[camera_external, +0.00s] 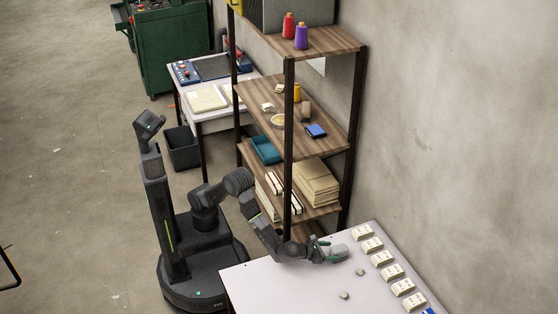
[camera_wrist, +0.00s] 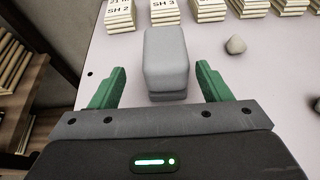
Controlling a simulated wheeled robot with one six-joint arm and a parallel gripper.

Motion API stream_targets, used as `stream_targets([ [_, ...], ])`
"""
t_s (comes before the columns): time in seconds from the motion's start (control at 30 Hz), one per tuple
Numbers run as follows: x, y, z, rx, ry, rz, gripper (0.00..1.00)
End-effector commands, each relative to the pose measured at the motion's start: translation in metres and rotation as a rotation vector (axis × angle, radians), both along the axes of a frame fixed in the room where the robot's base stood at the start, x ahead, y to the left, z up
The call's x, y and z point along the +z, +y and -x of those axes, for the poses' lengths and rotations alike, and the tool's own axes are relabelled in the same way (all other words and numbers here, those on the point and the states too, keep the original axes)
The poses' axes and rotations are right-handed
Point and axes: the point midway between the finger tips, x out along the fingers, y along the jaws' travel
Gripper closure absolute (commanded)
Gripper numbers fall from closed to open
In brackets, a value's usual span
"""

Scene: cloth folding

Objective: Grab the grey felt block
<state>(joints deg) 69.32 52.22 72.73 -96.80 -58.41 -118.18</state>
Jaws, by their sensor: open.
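The grey felt block (camera_wrist: 167,58) lies on the white table (camera_wrist: 230,85), upright in the wrist view and straight ahead of my gripper. My gripper (camera_wrist: 161,82) is open, with one green finger on each side of the block's near end. I see gaps between the fingers and the block, so it is not held. In the external view the block (camera_external: 340,251) is a small pale shape at my gripper's tip (camera_external: 325,247), low at the table's left part. The block's underside is hidden.
Several labelled stacks of white cards (camera_external: 391,271) line the table's wall side. Two small grey stones (camera_external: 345,295) lie on the open tabletop. A wooden shelf unit (camera_external: 319,137) stands just behind the arm. The table's front middle is clear.

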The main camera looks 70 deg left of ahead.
Motion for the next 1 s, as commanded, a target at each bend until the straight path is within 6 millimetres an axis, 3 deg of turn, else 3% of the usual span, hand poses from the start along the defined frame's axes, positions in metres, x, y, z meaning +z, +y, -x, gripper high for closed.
stream_targets([
  [0.4, -0.019, -0.009, -0.046, 0.002, -0.001, 0.002, 0.29],
  [0.67, -0.019, -0.01, -0.047, 0.0, 0.0, 0.001, 0.29],
  [0.9, -0.019, -0.01, -0.047, 0.0, 0.0, 0.001, 0.76],
  [1.0, -0.019, -0.01, -0.047, 0.0, 0.0, 0.001, 0.78],
])
